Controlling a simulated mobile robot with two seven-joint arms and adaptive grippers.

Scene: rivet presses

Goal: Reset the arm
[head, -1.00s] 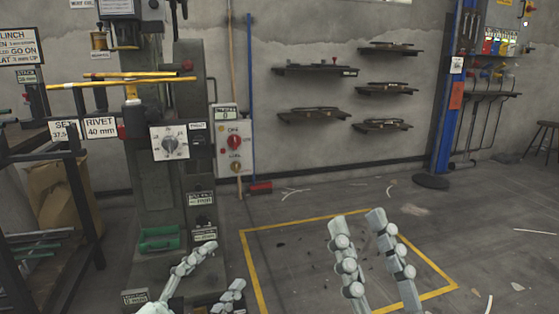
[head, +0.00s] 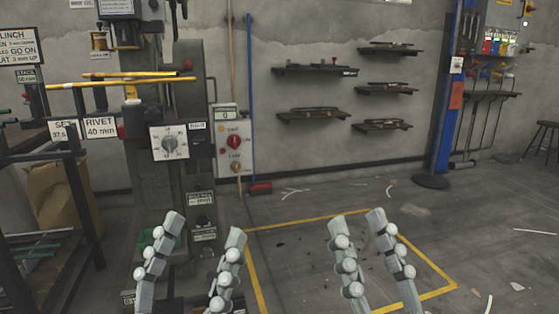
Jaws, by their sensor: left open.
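My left gripper (head: 204,229) is in the lower left of the head view. Its two pale fingers point up and stand apart, open, with nothing between them. It is in front of the lower part of the rivet press (head: 190,90) and partly hides a green tray (head: 175,241). My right gripper (head: 356,222) is at the lower middle over the floor. Its two fingers also stand apart, open and empty.
A yellow floor outline (head: 290,223) lies behind and around the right gripper. A dark rack (head: 75,190) stands at the left beside the press. A control box (head: 234,142) and wall shelves (head: 316,69) are behind.

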